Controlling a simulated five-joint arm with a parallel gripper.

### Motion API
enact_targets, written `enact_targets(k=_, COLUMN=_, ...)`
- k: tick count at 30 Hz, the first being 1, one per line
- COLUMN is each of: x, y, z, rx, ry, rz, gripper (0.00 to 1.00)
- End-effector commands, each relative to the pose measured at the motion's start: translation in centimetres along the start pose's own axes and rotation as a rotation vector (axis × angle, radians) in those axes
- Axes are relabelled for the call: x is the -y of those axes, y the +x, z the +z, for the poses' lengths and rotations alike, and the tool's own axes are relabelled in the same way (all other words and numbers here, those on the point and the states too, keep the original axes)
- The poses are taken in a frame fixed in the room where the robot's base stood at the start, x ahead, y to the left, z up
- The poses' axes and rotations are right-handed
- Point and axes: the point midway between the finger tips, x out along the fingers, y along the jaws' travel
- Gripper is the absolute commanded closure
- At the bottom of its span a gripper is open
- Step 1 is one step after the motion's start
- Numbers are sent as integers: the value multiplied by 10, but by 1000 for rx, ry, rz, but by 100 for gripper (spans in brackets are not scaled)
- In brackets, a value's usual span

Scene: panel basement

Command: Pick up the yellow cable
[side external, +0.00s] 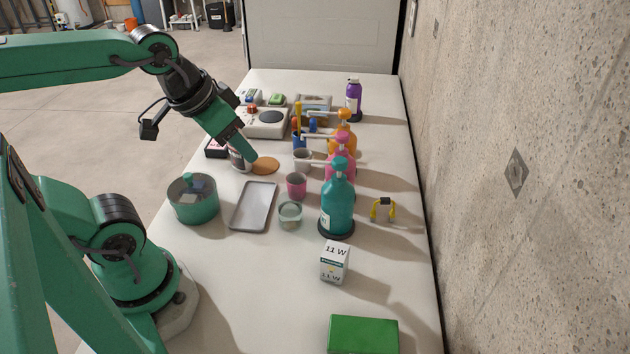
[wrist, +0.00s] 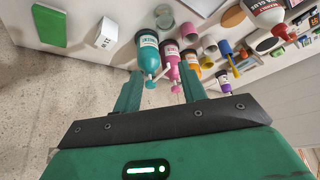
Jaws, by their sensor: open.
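The yellow cable (side external: 382,209) is a small arched piece with dark ends, on the table to the right of the teal pump bottle (side external: 338,203), near the wall side. I cannot make it out in the wrist view. My gripper (side external: 247,154) is on the far left side of the table, by a white bottle and a round brown coaster (side external: 265,165), well away from the cable. In the wrist view my gripper (wrist: 158,72) has its two fingers apart, with nothing visibly held between them.
Pink (side external: 341,162) and orange (side external: 344,130) pump bottles stand in a row behind the teal one. A grey tray (side external: 253,206), a green pot (side external: 193,202), a pink cup (side external: 296,186) and a glass jar (side external: 290,215) fill the middle. A concrete wall (side external: 520,120) rises at right.

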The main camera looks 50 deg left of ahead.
Motion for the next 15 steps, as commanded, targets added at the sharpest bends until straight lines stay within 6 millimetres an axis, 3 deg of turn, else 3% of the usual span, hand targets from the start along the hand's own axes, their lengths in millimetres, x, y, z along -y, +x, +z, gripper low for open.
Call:
enact_targets(k=5, x=-3, y=4, z=-16, rx=31, ry=35, rz=6, gripper=59)
enact_targets(k=15, x=-15, y=25, z=-67, rx=121, ry=154, rz=29, gripper=59)
